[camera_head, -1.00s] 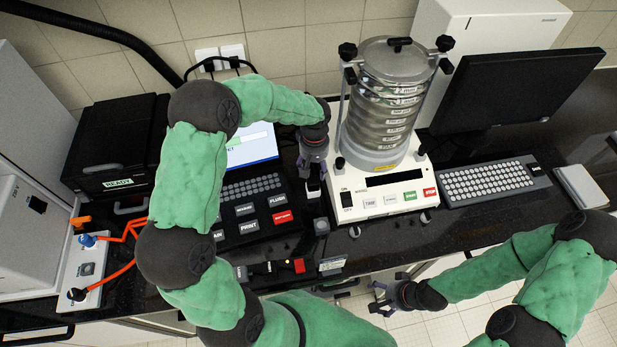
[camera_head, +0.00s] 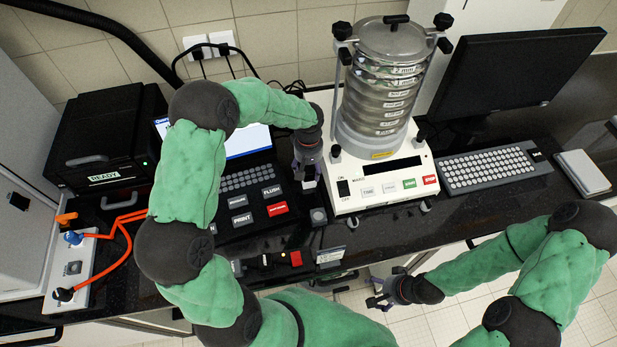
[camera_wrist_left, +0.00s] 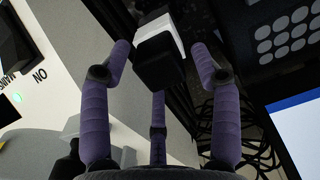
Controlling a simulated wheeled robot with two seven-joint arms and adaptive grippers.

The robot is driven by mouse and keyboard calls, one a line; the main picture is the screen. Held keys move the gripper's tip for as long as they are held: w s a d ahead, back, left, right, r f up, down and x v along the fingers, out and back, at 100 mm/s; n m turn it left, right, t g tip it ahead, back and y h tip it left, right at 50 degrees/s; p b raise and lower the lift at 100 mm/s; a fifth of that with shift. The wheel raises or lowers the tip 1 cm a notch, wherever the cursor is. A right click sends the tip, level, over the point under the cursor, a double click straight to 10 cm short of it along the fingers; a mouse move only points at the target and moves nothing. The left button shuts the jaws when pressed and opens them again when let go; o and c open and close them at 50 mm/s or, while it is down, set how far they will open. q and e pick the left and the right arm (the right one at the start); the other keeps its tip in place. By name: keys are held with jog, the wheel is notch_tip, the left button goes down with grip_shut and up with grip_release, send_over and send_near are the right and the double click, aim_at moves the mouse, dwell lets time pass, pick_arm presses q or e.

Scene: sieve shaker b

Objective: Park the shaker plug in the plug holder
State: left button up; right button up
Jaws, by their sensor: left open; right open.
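My left gripper (camera_head: 308,172) is open just left of the sieve shaker (camera_head: 380,185), low over the dark bench. A small block with a black face and pale body (camera_wrist_left: 160,60) lies between its spread fingers in the left wrist view. I cannot tell whether this block is the shaker plug, the plug holder or both together. Its lower end is hidden in the head view. Two black plugs with cords (camera_head: 210,48) sit in the white wall sockets. I cannot tell which device they serve. My right gripper (camera_head: 385,292) is open and empty beyond the bench's front edge.
A label printer or terminal with keys (camera_head: 245,200) stands left of my left gripper. A small grey knob-like item (camera_head: 319,216) is in front of it. A keyboard (camera_head: 488,170) and monitor (camera_head: 525,70) are at right. An orange-cabled panel (camera_head: 72,265) is at left.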

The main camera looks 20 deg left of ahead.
aim_at(308, 170)
pick_arm(q)
notch_tip(308, 170, down, 2)
jog(key=shift+f+b, duration=0.1)
jog(key=shift+b, duration=0.4)
pick_arm(e)
jog(key=shift+f, duration=0.85)
pick_arm(q)
jog(key=shift+b, duration=0.3)
pick_arm(e)
jog(key=shift+f, duration=0.3)
pick_arm(q)
grip_shut()
jog(key=shift+o, duration=1.6)
grip_release()
notch_tip(308, 170, up, 12)
